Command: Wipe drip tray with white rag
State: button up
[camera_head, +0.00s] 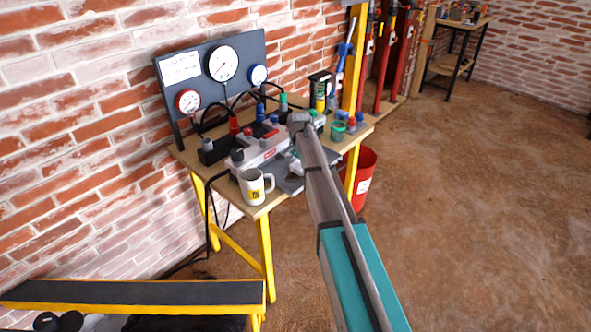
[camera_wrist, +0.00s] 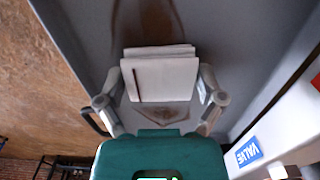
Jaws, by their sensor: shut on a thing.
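The white rag (camera_wrist: 165,80) is a folded pad with a thin dark line on it. My gripper (camera_wrist: 161,92) is shut on it, with one finger at each side. Behind the rag in the wrist view is the grey drip tray (camera_wrist: 85,35), with brown stains (camera_wrist: 158,18) above and below the rag in the picture. I cannot tell whether the rag touches the tray. In the head view the drip tray (camera_head: 291,185) lies at the bench's front edge, and my arm hides part of it and most of the gripper.
A white mug (camera_head: 257,187) stands left of the tray on the workbench (camera_head: 222,190). A white valve block (camera_head: 262,150) lies behind the tray. A gauge panel (camera_head: 215,70) stands at the back. Green and blue containers (camera_head: 338,130) stand right. A red bucket (camera_head: 366,170) is on the floor.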

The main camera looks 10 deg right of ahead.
jog(key=shift+w+d, duration=0.2)
jog(key=shift+d, duration=0.15)
jog(key=shift+w+d, duration=0.1)
jog(key=shift+w+d, duration=0.55)
jog(key=shift+d, duration=0.2)
jog(key=shift+w+d, duration=0.5)
jog(key=shift+d, duration=0.25)
jog(key=shift+w+d, duration=0.6)
jog(key=shift+d, duration=0.25)
jog(key=shift+w+d, duration=0.6)
jog(key=shift+d, duration=0.2)
jog(key=shift+s+a, duration=0.1)
jog(key=shift+s+a, duration=0.55)
jog(key=shift+a, duration=0.25)
jog(key=shift+s+a, duration=0.55)
jog(key=shift+a, duration=0.25)
jog(key=shift+s+a+f, duration=0.1)
jog(key=shift+s+a, duration=0.55)
jog(key=shift+a, duration=0.2)
jog(key=shift+s+a+f, duration=0.1)
jog(key=shift+s+a, duration=0.5)
jog(key=shift+a, duration=0.2)
